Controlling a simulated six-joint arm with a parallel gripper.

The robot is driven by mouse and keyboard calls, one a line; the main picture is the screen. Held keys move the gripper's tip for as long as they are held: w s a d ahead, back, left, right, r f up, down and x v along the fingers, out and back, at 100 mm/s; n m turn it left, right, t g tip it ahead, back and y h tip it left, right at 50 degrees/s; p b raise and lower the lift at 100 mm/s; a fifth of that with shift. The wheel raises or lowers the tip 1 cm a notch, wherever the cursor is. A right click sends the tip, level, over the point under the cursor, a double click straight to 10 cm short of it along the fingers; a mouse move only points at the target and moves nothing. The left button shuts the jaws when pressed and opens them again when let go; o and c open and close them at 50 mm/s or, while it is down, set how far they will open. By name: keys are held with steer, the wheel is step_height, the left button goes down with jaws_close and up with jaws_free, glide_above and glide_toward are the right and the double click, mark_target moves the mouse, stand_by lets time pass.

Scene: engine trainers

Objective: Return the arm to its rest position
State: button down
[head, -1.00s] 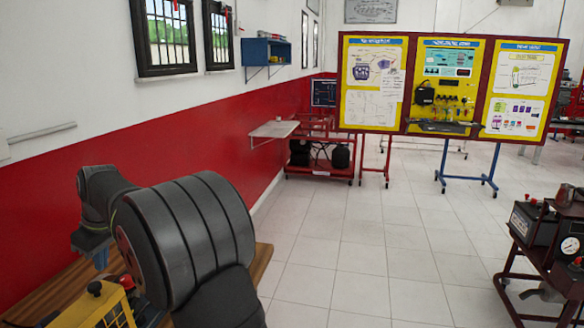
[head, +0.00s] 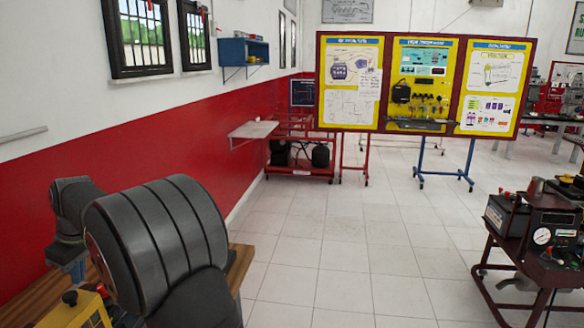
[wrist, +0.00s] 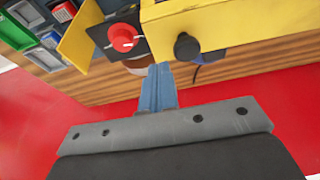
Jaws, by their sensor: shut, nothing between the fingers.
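My gripper (head: 70,262) hangs at the left of the head view, below my dark grey arm links, above a wooden bench (head: 240,262). In the wrist view my gripper (wrist: 160,72) shows as narrow blue-grey fingers, shut and empty. The fingertips point toward the bench edge, near a yellow box (wrist: 222,22) with a black knob (wrist: 186,46). I cannot tell whether they touch anything. My big rounded arm link hides part of the bench in the head view.
A red knob (wrist: 122,38) on a dark block sits beside the yellow box. Small trays (wrist: 40,42) lie to its left. A red and white wall (head: 120,150) runs along the left. The tiled floor (head: 330,250) is open. An engine trainer cart (head: 530,250) stands at right.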

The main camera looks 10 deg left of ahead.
mark_target(81, 295)
step_height(81, 295, down, 3)
steer(key=shift+f, duration=0.15)
steer(key=shift+s, duration=0.25)
steer(key=shift+w+r, duration=0.25)
step_height(81, 295, up, 6)
steer(key=shift+f, duration=0.1)
steer(key=f, duration=0.6)
steer(key=shift+s+f, duration=0.25)
steer(key=shift+f, duration=0.05)
steer(key=shift+w, duration=1.2)
step_height(81, 295, up, 10)
steer(key=shift+s+r, duration=0.15)
steer(key=shift+r, duration=0.1)
